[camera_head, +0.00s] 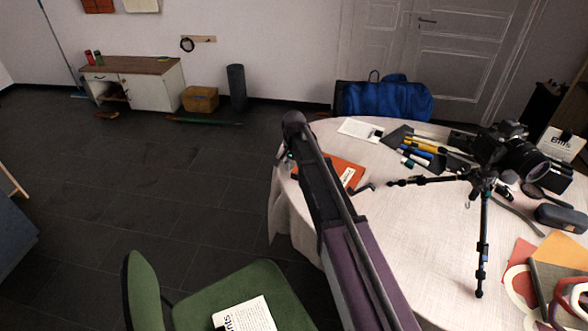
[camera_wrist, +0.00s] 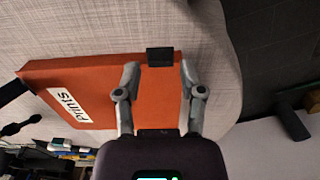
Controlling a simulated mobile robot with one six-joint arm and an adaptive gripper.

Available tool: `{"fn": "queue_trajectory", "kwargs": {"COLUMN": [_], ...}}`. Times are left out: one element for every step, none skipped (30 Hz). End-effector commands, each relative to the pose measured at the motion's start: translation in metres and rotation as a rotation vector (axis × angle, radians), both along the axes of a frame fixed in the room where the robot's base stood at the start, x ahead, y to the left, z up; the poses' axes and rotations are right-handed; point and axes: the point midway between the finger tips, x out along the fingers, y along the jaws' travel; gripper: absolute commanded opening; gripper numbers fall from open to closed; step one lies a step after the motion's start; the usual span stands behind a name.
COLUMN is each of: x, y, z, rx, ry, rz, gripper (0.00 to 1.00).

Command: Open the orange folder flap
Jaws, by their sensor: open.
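The orange folder (camera_head: 336,166) lies on the white-clothed round table in the head view, partly hidden behind my arm. In the wrist view the folder (camera_wrist: 60,76) lies flat with a white "prints" label (camera_wrist: 68,104). A small black tab (camera_wrist: 159,57) sits at its upper edge, near the right corner. My gripper (camera_wrist: 159,67) is open over the folder, with one finger on each side of the tab in the picture. No contact with the tab can be made out. In the head view my gripper is mostly hidden by my arm.
On the round table (camera_head: 420,234) a black tripod (camera_head: 485,205) with a camera stands right of the folder. Pens, markers and a white card (camera_head: 355,129) lie behind. A green chair (camera_head: 240,295) stands in front. The cloth around the folder's upper edge is clear.

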Motion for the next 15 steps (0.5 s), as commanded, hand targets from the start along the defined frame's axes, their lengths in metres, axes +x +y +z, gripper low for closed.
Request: {"fn": "queue_trajectory", "kwargs": {"x": [0.0,0.0,0.0001,0.0001,0.0001,0.0,0.0001,0.0001,0.0002,0.0001,0.0001,0.0001,0.0001,0.0001,0.0002], "y": [-0.0001,-0.0001,-0.0003,-0.0003,-0.0003,-0.0004,-0.0004,-0.0004,-0.0005,-0.0006,-0.0006,-0.0006,-0.0006,-0.0006,-0.0007], "z": [-0.0065,-0.008,-0.0098,-0.011,-0.012,-0.0132,-0.0139,-0.0145,-0.0151,-0.0155,-0.0157,-0.0159,-0.0159,-0.0159,-0.0158], "rx": [0.0,0.0,0.0,0.0,0.0,0.0,0.0,0.0,0.0,0.0,0.0,0.0,0.0,0.0,0.0], "ry": [0.0,0.0,0.0,0.0,0.0,0.0,0.0,0.0,0.0,0.0,0.0,0.0,0.0,0.0,0.0], "rz": [0.0,0.0,0.0,0.0,0.0,0.0,-0.001,-0.001,-0.001,-0.001,-0.001,-0.001,-0.001,-0.001,-0.001], "gripper": [0.51,0.51,0.51,0.51,0.51,0.51,0.51,0.51,0.51,0.51,0.51,0.51,0.51,0.51,0.51]}}
